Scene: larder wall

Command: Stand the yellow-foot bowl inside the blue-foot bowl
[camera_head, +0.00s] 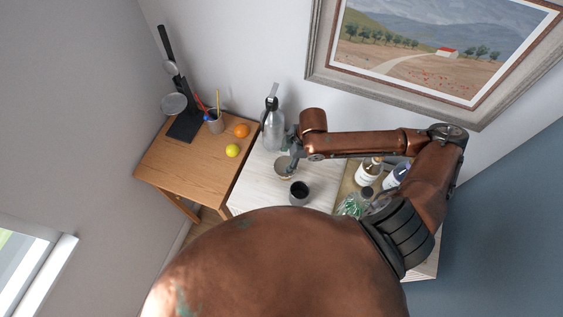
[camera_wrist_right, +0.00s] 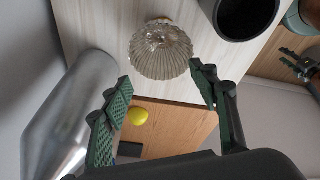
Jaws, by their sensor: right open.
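A ribbed clear glass bowl (camera_wrist_right: 162,52) stands on the pale board, with a small amber patch at its far edge that fits a yellow foot. It also shows in the head view (camera_head: 284,168). My right gripper (camera_head: 291,157) is at this bowl; in the wrist view its fingers (camera_wrist_right: 160,92) are spread wide, empty, on either side of the near end of the bowl, not closed on it. A greenish patterned glass piece (camera_head: 350,206) stands to the right, partly hidden by my arm; I cannot tell whether it is the blue-foot bowl. A dark jointed shape (camera_wrist_right: 297,65) looks like my left gripper.
A dark cup (camera_head: 299,191) stands close to the glass bowl. A siphon bottle (camera_head: 273,130) stands behind. Bottles (camera_head: 367,172) stand right, under my arm. A lemon (camera_head: 233,150), an orange (camera_head: 241,130) and a pen cup (camera_head: 215,124) are on the wooden table (camera_head: 175,160).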

